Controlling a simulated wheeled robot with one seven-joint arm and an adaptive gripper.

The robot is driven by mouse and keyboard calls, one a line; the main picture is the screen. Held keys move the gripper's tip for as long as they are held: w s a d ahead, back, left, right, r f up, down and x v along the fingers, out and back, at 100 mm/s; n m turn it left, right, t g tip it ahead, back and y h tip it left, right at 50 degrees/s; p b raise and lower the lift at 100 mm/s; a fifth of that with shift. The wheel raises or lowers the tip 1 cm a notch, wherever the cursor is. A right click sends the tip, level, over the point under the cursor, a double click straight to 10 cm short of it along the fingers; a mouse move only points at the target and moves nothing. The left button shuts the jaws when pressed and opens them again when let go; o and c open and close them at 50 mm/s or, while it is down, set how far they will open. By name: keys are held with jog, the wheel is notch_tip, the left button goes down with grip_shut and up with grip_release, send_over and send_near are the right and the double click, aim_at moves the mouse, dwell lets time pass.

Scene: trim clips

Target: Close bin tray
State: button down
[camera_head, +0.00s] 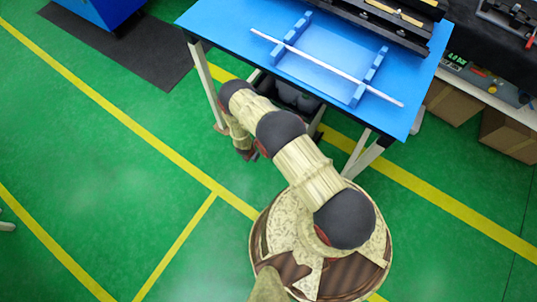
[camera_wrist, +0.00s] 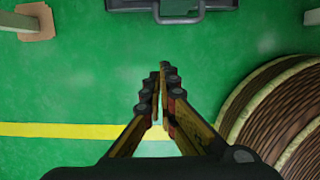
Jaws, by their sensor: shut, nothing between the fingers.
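My gripper (camera_wrist: 160,72) points down over the green floor in the wrist view, its fingers together and empty. In the head view my gripper (camera_head: 251,156) hangs low beside the blue table, partly hidden by my arm. A dark grey part with a handle (camera_wrist: 180,17) shows at the top edge of the wrist view, ahead of my fingertips and apart from them. It looks like the bin tray's front, but most of it is cut off. In the head view a dark bin (camera_head: 296,97) stands under the table, largely hidden by my arm and the tabletop.
The blue table (camera_head: 330,70) carries a white trim strip (camera_head: 325,66) on two blue holders. Table legs (camera_head: 207,90) stand on both sides of the bin. My round base is close on the right in the wrist view. Green floor (camera_head: 120,170) lies clear on the left.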

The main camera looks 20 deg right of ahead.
jog(key=shift+w+m, duration=0.15)
jog(key=shift+m, duration=0.15)
jog(key=w+d+f+b, duration=0.3)
jog(key=d+f+b, duration=0.2)
jog(key=f, duration=0.5)
jog(key=shift+w+f+b, duration=0.15)
jog(key=shift+f+b, duration=0.25)
jog(key=shift+b, duration=1)
